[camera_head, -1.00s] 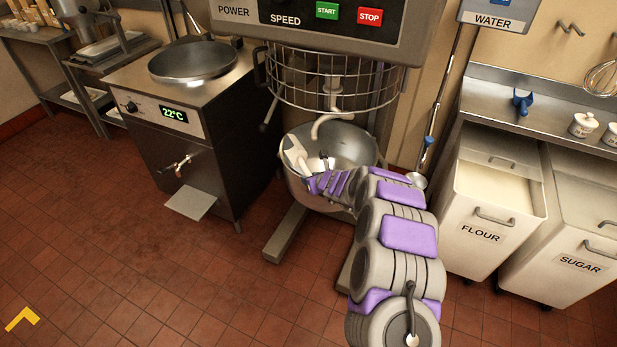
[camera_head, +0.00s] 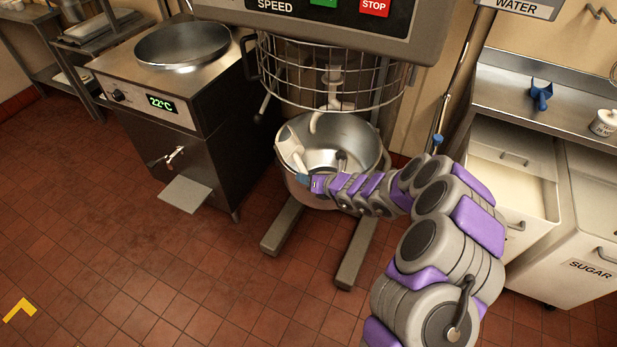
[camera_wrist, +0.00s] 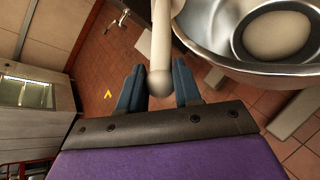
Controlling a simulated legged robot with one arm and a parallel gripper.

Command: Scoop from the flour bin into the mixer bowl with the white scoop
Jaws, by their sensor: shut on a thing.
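The white scoop (camera_head: 292,148) is at the left rim of the steel mixer bowl (camera_head: 352,140), with its head tilted up. My gripper (camera_head: 306,179) is at the bowl's front left rim, shut on the scoop's handle. In the wrist view the pale handle (camera_wrist: 161,45) runs between the two blue fingers of my gripper (camera_wrist: 157,84), beside the bowl (camera_wrist: 222,48). A pale rounded shape (camera_wrist: 278,35) shows inside the bowl; I cannot tell what it is. The flour bin (camera_head: 510,192) stands open at the right with pale flour in it, partly hidden by my arm.
A wire guard (camera_head: 300,85) and hook (camera_head: 316,122) hang above the bowl. The sugar bin (camera_head: 590,255) stands right of the flour bin. A blue scoop (camera_head: 541,95) lies on the steel shelf. A steel unit (camera_head: 170,120) stands left. The floor at front left is clear.

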